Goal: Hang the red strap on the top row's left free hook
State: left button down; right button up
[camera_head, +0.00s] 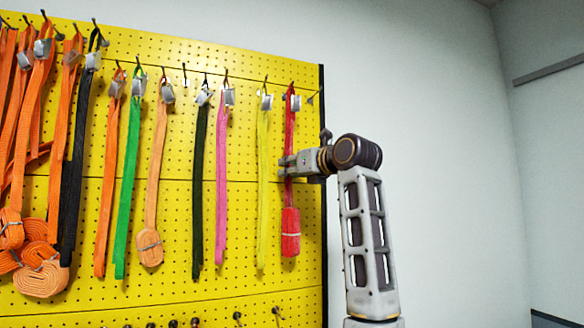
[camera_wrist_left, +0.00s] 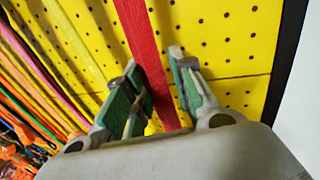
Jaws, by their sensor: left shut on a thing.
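The red strap (camera_head: 291,225) hangs upright near the right edge of the yellow pegboard, with a metal buckle near its top and a bundled lower end. Its top is at the upper hook row; I cannot tell whether it rests on a hook. My left gripper (camera_head: 287,166) is shut on the strap partway down. In the left wrist view the strap (camera_wrist_left: 150,45) runs between the green-padded fingers (camera_wrist_left: 165,90). A bare hook (camera_head: 185,76) shows in the upper row between the light orange and dark green straps. Another bare hook (camera_head: 314,97) is right of the red strap.
A yellow strap (camera_head: 262,190) hangs close left of the red one. Pink (camera_head: 222,185), dark green (camera_head: 199,190), green (camera_head: 128,190) and several orange straps hang further left. Lower hooks (camera_head: 238,318) line the bottom. Right of the board's black edge (camera_head: 323,200) is plain wall.

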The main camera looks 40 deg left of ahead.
pick_arm(q)
jog(key=shift+a+f, duration=0.1)
jog(key=shift+f, duration=0.1)
dwell(0.6)
jog(key=c, duration=1.1)
grip_release()
jog(key=shift+d, duration=0.2)
jog(key=v, duration=1.1)
jog(key=shift+s+d, duration=0.1)
jog(key=shift+d, duration=0.2)
jog(key=shift+a, duration=0.1)
